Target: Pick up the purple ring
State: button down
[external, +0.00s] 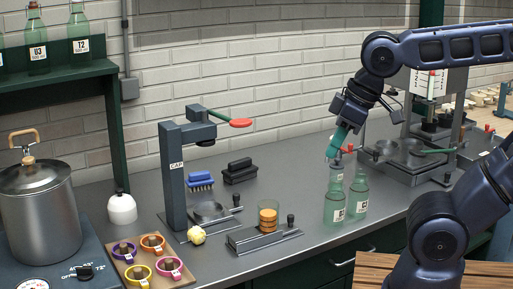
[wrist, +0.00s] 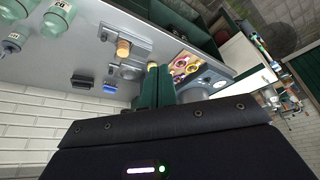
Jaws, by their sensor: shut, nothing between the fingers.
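The purple ring (external: 124,259) lies at the back left of a small wooden board (external: 149,257) on the counter, at the lower left of the external view. Orange (external: 153,251), yellow (external: 139,282) and pink (external: 169,275) rings share the board. In the wrist view the board (wrist: 187,67) shows small beyond the fingertips, and I cannot make out the purple ring clearly there. My gripper (external: 335,151) has teal fingers, shut and empty. It hangs above the green bottles, far to the right of the board; its fingers also show in the wrist view (wrist: 158,70).
Green bottles (external: 334,207) stand below my gripper. A capping stand (external: 173,178), a glass with orange contents (external: 268,216) and a white-and-black vessel (external: 121,209) stand between or near the rings. A steel pot (external: 40,215) is at the left. A press (external: 425,130) is at the right.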

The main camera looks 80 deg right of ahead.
jog(key=c, duration=2.1)
grip_release()
jog(key=o, duration=0.9)
